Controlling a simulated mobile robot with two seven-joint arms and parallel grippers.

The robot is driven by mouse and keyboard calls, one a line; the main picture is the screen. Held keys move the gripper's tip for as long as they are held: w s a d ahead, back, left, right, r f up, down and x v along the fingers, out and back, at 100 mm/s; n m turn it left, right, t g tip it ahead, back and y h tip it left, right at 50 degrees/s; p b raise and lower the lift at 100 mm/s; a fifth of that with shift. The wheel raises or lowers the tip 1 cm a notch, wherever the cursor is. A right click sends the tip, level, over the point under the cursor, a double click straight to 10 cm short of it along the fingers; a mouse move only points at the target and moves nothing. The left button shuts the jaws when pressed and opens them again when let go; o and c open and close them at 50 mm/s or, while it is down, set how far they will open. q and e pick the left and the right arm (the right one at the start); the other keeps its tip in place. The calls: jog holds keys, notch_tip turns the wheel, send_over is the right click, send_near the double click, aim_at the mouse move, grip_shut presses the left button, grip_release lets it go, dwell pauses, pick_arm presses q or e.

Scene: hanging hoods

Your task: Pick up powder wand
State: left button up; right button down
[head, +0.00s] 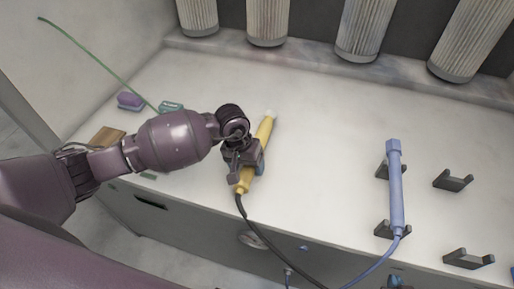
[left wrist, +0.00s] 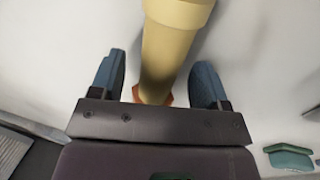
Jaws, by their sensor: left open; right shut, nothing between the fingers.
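A yellow wand (head: 265,128) with a dark cable from its lower end is in the middle of the white work surface. My left gripper (head: 247,164) is over its lower half and hides part of it. In the left wrist view, the yellow wand (left wrist: 172,38) runs between the two blue-grey fingers of my open left gripper (left wrist: 158,75), with a gap on each side. A blue wand (head: 396,190) with a blue cable rests upright in the picture on dark hooks at the right. I cannot tell by label which is the powder wand. My right gripper is not in view.
Two empty dark holders (head: 453,181) stand right of the blue wand. A purple block (head: 130,101), a teal item (head: 171,106) and a brown block (head: 107,136) lie at the left. Pleated filters (head: 363,28) line the back. The surface between the wands is clear.

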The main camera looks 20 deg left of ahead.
pick_arm(q)
jog(key=shift+f, duration=0.35)
pick_arm(e)
jog(key=shift+s+f, duration=0.1)
jog(key=shift+s, duration=0.25)
pick_arm(q)
jog(key=c, duration=0.9)
jog(key=shift+c, duration=0.9)
pick_arm(e)
jog(key=shift+w+r, duration=0.2)
jog(key=shift+w, duration=0.35)
pick_arm(q)
jog(key=shift+r, duration=0.15)
